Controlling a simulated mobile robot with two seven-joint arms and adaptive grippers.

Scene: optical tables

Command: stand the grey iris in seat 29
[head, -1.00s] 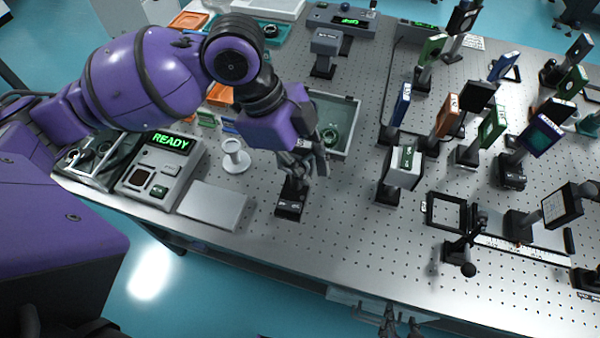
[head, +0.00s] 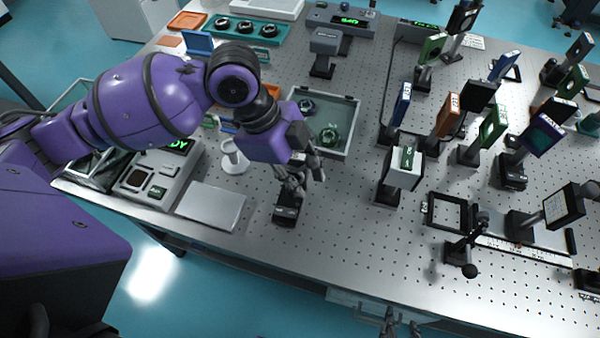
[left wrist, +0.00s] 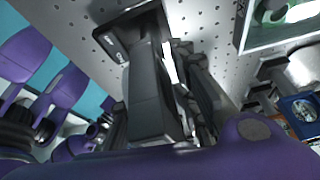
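My left gripper (head: 293,182) is over the near part of the optical table, with its fingers around a dark post-mounted part, apparently the grey iris (head: 286,213). In the left wrist view, the part's dark grey upright (left wrist: 150,95) runs between the fingers of my left gripper (left wrist: 160,115) down to a black labelled base (left wrist: 130,38). The gripper appears shut on it. The top of the part is hidden by the gripper, and whether the base touches the table is unclear. No seat number 29 is readable. My right gripper (head: 392,322) shows dimly at the bottom edge, below the table.
A flat grey plate (head: 211,206), a white spool-shaped piece (head: 234,158) and a control box (head: 158,178) lie to the left. A grey tray (head: 347,103) with round parts is behind. A white box-headed mount (head: 402,168) stands right; more post-mounted optics crowd beyond it.

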